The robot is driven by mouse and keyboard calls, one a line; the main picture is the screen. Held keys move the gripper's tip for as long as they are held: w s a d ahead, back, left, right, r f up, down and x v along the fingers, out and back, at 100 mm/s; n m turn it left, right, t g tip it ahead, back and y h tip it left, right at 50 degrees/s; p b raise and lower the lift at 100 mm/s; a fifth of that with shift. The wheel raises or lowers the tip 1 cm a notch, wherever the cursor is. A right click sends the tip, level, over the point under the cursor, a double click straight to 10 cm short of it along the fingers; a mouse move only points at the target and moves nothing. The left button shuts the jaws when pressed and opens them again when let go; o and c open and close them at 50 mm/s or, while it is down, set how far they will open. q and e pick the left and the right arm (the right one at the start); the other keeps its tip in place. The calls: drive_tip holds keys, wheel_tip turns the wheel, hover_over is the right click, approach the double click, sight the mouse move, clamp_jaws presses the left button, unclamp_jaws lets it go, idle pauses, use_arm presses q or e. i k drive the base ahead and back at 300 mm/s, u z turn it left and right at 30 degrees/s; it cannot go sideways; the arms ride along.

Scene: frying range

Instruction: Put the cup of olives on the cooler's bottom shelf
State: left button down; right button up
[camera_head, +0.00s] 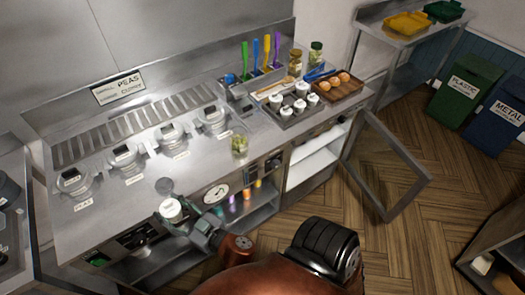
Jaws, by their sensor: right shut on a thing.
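A clear cup with green contents, which look like olives (239,146), stands on the steel counter near its front edge. My right gripper (185,218) is at the counter's front edge, left of and nearer than that cup. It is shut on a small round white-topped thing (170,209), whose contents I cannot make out. The cooler (312,165) is under the right part of the counter. Its framed glass door (388,165) stands open to the right, showing pale shelves inside. My left gripper is not in view.
Several lidded containers (123,155) line the counter's back. A tray of white cups (290,110) and a wooden tray of round brown things (338,86) stand above the cooler. A dark disc (164,186) lies near my gripper. Wooden floor (420,205) is clear beyond the door.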

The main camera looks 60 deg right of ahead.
sight(293, 168)
drive_tip(key=u, duration=1.9)
drive_tip(key=k, duration=1.85)
drive_tip(key=z, duration=2.8)
